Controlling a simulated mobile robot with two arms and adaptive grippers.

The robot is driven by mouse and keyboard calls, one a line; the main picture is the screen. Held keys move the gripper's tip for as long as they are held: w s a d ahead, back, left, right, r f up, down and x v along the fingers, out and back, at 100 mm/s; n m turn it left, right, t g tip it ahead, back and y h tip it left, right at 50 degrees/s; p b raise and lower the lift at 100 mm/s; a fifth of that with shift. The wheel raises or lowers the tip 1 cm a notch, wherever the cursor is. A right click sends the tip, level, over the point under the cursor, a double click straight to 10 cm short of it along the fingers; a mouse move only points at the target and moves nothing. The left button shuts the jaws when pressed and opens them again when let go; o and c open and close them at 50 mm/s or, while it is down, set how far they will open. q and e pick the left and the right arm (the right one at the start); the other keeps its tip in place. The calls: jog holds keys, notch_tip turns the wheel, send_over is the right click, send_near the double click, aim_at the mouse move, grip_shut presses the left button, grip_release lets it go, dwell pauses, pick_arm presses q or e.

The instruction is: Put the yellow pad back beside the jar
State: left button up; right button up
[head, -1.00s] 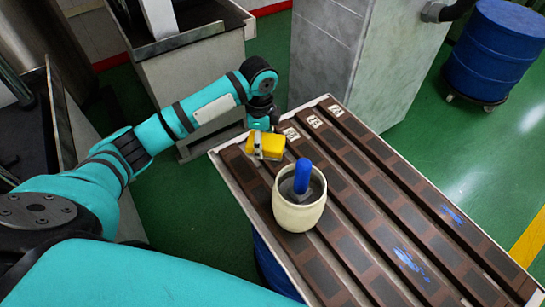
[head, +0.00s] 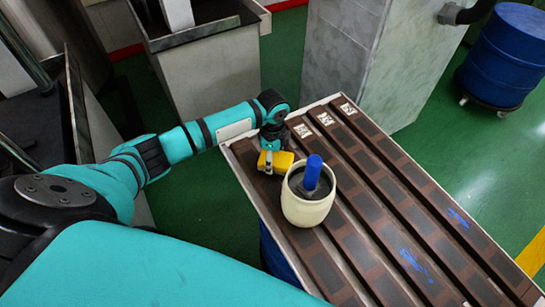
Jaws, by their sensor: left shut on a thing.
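My left gripper (head: 268,163) is shut on the pad from above and behind. The pad appears at or just above the table surface; I cannot tell whether it touches. The cream jar (head: 307,209) stands upright on the table, with dark contents and a blue-handled tool (head: 313,172) standing in it. The gap between pad and jar is very small in this view. My right gripper does not show.
The table (head: 400,210) has long brown slats with white labels at the far end and blue smears toward the right. A blue drum (head: 502,55) on casters stands at the upper right. A grey cabinet (head: 345,60) stands behind the table.

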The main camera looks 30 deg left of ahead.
pick_arm(q)
jog(key=shift+f, duration=0.3)
jog(key=o, duration=1)
jog(key=shift+o, duration=0.2)
notch_tip(320, 180, up, 13)
jog(key=shift+f+b, duration=0.15)
jog(key=shift+b, duration=0.15)
